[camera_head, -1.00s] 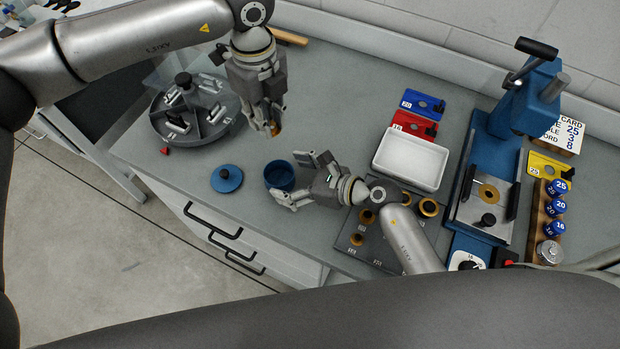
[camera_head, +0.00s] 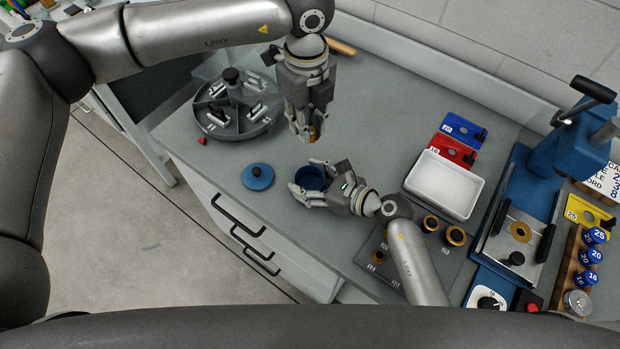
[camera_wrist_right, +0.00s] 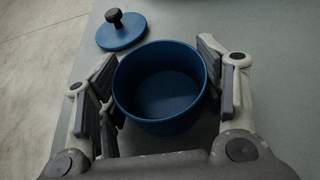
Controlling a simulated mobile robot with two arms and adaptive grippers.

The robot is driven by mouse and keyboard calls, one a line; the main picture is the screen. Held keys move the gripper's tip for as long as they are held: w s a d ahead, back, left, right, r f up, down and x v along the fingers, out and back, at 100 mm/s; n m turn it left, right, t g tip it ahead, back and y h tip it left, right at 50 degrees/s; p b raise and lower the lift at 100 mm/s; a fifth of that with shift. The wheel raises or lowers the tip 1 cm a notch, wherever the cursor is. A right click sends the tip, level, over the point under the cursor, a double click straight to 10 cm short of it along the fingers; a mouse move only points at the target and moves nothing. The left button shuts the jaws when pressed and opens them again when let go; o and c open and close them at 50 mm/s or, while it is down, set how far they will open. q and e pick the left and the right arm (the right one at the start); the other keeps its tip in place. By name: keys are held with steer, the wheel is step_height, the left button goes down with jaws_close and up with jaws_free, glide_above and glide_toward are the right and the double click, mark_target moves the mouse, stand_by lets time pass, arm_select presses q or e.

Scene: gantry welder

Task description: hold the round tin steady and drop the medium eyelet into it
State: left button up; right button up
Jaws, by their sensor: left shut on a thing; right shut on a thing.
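The round tin (camera_head: 309,178) is blue, open-topped and upright on the bench. My right gripper (camera_head: 308,181) is shut on it, one finger on each side. In the right wrist view the tin (camera_wrist_right: 163,105) looks empty and sits between the fingers of my right gripper (camera_wrist_right: 163,92). My left gripper (camera_head: 313,138) points down above and just behind the tin in the head view. It is shut on a small brass-coloured eyelet (camera_head: 315,133), mostly hidden by the fingers. The tin's blue lid (camera_head: 258,177) with a dark knob lies left of the tin.
A grey divided round tray (camera_head: 225,128) stands at the back left, a small red piece (camera_head: 202,141) near it. At right are a white tray (camera_head: 444,184), a dark plate with brass rings (camera_head: 385,270) and a blue press (camera_head: 560,150). The bench's front edge is close to the lid.

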arm_select(q)
step_height(320, 180, down, 11)
stand_by(1.3)
steer(key=o, duration=0.7)
steer(key=shift+r, duration=0.1)
steer(key=shift+o, duration=0.2)
step_height(320, 180, up, 12)
